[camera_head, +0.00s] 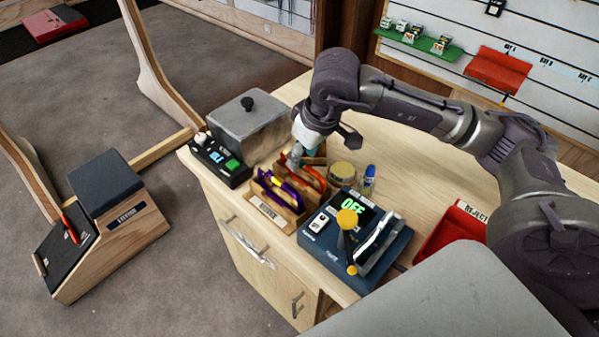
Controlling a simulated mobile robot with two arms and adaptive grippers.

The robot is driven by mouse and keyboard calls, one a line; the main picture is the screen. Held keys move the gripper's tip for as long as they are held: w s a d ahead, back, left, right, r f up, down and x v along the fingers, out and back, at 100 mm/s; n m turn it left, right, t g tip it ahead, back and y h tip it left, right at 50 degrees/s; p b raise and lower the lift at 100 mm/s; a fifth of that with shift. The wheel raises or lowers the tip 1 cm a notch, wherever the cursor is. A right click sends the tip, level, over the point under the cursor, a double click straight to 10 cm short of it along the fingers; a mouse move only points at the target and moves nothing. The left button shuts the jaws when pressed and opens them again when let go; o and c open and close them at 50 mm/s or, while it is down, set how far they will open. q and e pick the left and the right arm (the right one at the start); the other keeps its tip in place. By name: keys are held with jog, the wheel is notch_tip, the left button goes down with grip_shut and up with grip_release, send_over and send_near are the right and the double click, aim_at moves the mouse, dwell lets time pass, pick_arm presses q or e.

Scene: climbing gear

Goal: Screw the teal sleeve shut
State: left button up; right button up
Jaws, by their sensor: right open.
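A wooden rack (268,208) on the workbench holds a purple carabiner (277,190) and an orange-red carabiner (314,179). A small teal patch (311,152) shows at the rack's far end, right beside my right gripper; it may be the teal sleeve, but the gripper hides much of it. My right gripper (295,158) is open and points down at the far end of the rack. It is too small to tell whether its fingers touch anything. My left gripper is out of view.
A grey lidded box (248,128) and a black device (215,161) stand left of the rack. A round tin (342,173), a blue bottle (370,176) and a blue test device (325,243) reading OFF stand to the right. A red reject tray (452,228) lies farther right.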

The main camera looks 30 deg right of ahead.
jog(key=shift+w+d+b, duration=0.3)
jog(key=shift+d+b, duration=0.2)
jog(key=shift+d, duration=0.35)
jog(key=shift+f, duration=0.15)
jog(key=shift+f+b, duration=1.25)
jog(key=shift+b, duration=0.2)
jog(key=shift+s+a, duration=0.2)
jog(key=shift+a, duration=0.4)
jog(key=shift+s+a, duration=0.2)
jog(key=shift+a, duration=0.4)
jog(key=shift+d+r, duration=0.1)
jog(key=shift+d+r+p, duration=0.2)
jog(key=shift+r+p, duration=0.05)
jog(key=shift+r, duration=0.45)
jog(key=shift+d+r+p, duration=0.2)
jog(key=shift+r+p, duration=0.05)
jog(key=shift+r, duration=0.4)
